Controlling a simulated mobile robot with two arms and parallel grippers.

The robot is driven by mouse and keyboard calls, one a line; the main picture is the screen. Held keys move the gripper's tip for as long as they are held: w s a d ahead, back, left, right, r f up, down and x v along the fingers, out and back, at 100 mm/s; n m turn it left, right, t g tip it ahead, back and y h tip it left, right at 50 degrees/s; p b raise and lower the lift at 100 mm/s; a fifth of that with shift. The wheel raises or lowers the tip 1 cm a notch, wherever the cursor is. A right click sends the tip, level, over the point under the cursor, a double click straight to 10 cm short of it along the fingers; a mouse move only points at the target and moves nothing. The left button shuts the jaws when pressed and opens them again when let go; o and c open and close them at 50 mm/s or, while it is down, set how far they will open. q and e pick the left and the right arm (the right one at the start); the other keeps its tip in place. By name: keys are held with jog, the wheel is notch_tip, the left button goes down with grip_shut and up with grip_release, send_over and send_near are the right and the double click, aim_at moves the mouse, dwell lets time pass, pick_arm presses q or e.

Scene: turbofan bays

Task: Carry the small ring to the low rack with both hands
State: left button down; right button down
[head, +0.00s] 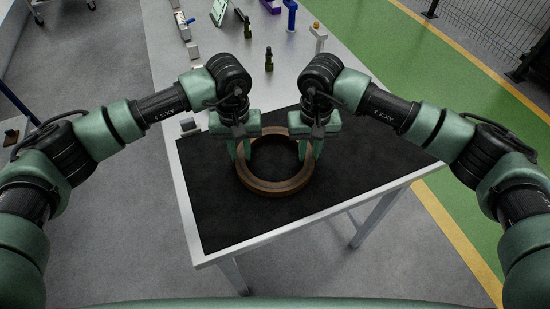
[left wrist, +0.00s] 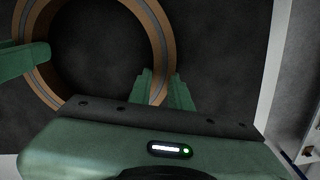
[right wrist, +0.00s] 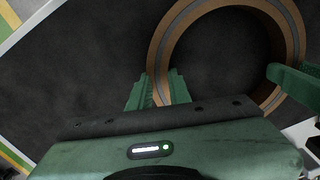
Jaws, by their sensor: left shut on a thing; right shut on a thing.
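The small ring (head: 275,188) is brown with a grey band around it. It is at the black mat on the table; I cannot tell whether it touches the mat. My left gripper (head: 241,152) is shut on the ring's left side, and my right gripper (head: 311,150) is shut on its right side. In the left wrist view the ring (left wrist: 164,38) passes between the fingers of my left gripper (left wrist: 165,88). In the right wrist view the ring (right wrist: 154,62) passes between the fingers of my right gripper (right wrist: 157,90). I cannot make out the low rack.
The black mat (head: 235,220) covers the near end of the table, whose pale frame (head: 186,210) edges it. Two dark bottle-like objects (head: 268,60), a purple piece (head: 271,6) and a blue stand (head: 291,15) are farther back. Grey floor lies left, a green lane (head: 480,110) right.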

pick_arm(q)
jog(key=shift+w+r, duration=0.1)
jog(key=shift+r, duration=0.05)
pick_arm(e)
jog(key=shift+r, duration=0.15)
